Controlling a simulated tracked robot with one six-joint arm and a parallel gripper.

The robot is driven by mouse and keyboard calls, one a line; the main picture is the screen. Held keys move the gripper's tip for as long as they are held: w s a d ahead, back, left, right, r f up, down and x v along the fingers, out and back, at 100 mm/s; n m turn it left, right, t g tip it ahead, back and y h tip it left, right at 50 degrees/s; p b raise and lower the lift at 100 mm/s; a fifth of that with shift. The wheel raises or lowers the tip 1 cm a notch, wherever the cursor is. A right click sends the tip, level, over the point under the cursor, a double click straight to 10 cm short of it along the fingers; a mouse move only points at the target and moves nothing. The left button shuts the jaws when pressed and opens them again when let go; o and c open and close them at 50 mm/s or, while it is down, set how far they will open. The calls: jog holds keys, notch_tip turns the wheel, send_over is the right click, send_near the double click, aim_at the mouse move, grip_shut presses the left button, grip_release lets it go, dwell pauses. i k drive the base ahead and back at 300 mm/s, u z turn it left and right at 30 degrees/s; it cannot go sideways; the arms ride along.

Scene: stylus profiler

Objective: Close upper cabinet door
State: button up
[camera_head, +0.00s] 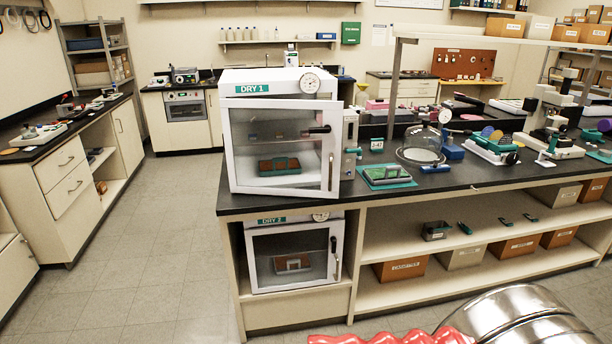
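The upper cabinet (270,82), labelled DRY 1, is a white box standing on the black benchtop. Its glazed door (232,150) looks slightly ajar, with its right edge standing out from the body; the exact gap is hard to tell. A black handle (319,130) on the door's right side lies roughly horizontal. A dark tray with brown pieces (279,166) shows through the glass. My gripper (400,338) seems to be the red ridged part at the bottom edge, below and in front of the cabinets, apart from the door. Its fingertips are cut off, so its opening is unclear.
The lower cabinet (257,221), labelled DRY 2, sits below the bench; its door looks shut and its dark handle is upright. A teal tray (387,183) and a glass dome (421,143) stand right of the upper cabinet. The floor (140,240) to the left is clear.

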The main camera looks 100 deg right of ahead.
aim_at(333, 111)
jog(key=u, duration=0.55)
jog(key=k, duration=0.2)
jog(key=z, duration=1.9)
